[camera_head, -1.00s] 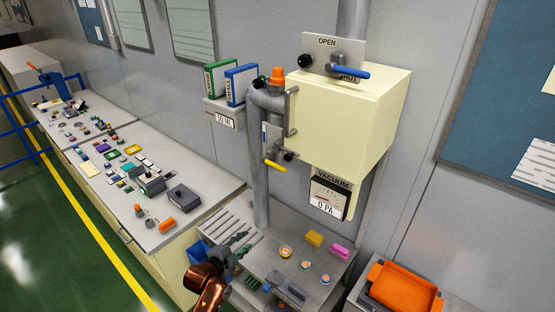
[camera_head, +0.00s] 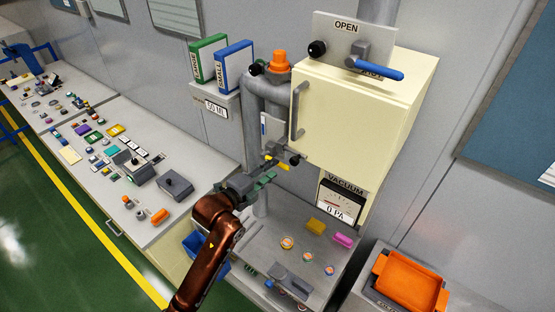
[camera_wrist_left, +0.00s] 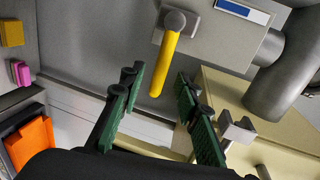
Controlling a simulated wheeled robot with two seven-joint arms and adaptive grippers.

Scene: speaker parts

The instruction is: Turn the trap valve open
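The trap valve has a yellow lever handle (camera_head: 283,166) on the grey pipe, below the orange cap and left of the cream box. In the left wrist view the yellow handle (camera_wrist_left: 164,65) hangs from a round grey pivot on a plate. My left gripper (camera_head: 268,175) is at the handle's level, close to it and partly covering the valve. In the wrist view my left gripper (camera_wrist_left: 156,80) is open, its green-padded fingers either side of the handle's free end. Whether they touch it cannot be told, but gaps show on both sides. My right gripper is not in view.
The cream box (camera_head: 350,115) with a door handle and the vertical pipe (camera_head: 253,130) stand close to my gripper. A blue-handled valve (camera_head: 375,69) sits above, under an OPEN label. The vacuum gauge (camera_head: 338,203) reads 0 PA. An orange tray (camera_head: 407,290) stands at the lower right.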

